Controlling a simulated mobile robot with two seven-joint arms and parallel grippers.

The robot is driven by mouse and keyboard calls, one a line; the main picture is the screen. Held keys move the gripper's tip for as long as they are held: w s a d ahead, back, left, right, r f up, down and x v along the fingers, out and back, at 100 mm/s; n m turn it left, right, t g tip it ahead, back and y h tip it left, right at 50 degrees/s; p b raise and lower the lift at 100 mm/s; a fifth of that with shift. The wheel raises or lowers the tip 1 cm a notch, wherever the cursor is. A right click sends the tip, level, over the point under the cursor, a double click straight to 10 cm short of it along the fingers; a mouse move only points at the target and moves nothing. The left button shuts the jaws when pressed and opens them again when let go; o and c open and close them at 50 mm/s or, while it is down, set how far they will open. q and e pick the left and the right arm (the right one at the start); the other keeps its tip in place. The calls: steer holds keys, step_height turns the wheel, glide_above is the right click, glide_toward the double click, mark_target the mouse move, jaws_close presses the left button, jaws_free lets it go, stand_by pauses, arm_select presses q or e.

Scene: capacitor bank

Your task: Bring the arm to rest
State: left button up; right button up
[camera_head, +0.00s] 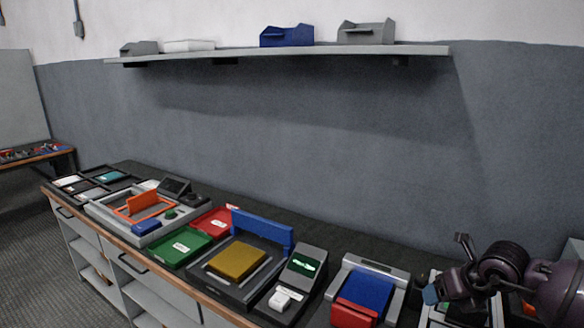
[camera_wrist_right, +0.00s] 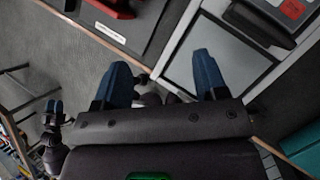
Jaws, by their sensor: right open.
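My right gripper (camera_head: 447,270) is at the right of the head view, above the right end of the workbench. It is open. In the right wrist view its two blue fingertips (camera_wrist_right: 162,78) stand wide apart with nothing between them. A dark part with blue tips (camera_wrist_right: 52,112) at the left of the wrist view looks like my left gripper. It is too small and dark there to tell its jaw state. No left arm shows in the head view.
The workbench (camera_head: 120,238) holds a grey fixture with an orange frame (camera_head: 145,203), a green tray (camera_head: 180,246), a yellow block on a dark base (camera_head: 237,261), a card-reader-like device (camera_head: 300,270) and a blue-and-red unit (camera_head: 368,291). A wall shelf (camera_head: 280,53) holds bins.

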steer(key=a+r+m+t+y, duration=0.4)
steer(key=a+r+t+y, duration=0.1)
steer(key=a+r+y, duration=0.7)
steer(key=s+d+f+m+t+h, duration=0.1)
steer(key=s+f+m+t+h, duration=0.1)
steer(key=f+m+h, duration=0.2)
steer(key=s+d+f+m+t+h, duration=0.2)
steer(key=f+m, duration=0.5)
steer(key=m, duration=0.4)
steer(key=s+d+f+m+t+h, duration=0.2)
steer(key=f+m+h, duration=0.3)
steer(key=f+m, duration=0.1)
steer(key=shift+d+m+h, duration=0.15)
steer(key=shift+m+h, duration=0.15)
steer(key=shift+m, duration=0.6)
steer(key=s+d+f+m+g+h, duration=0.1)
steer(key=s+f+m+g+h, duration=0.2)
steer(key=s+f+m, duration=0.5)
steer(key=s+f+g, duration=0.1)
steer(key=s+f, duration=0.7)
steer(key=s, duration=0.3)
steer(key=shift+s+d+m, duration=0.2)
steer(key=shift+d+m, duration=0.1)
steer(key=shift+m, duration=0.1)
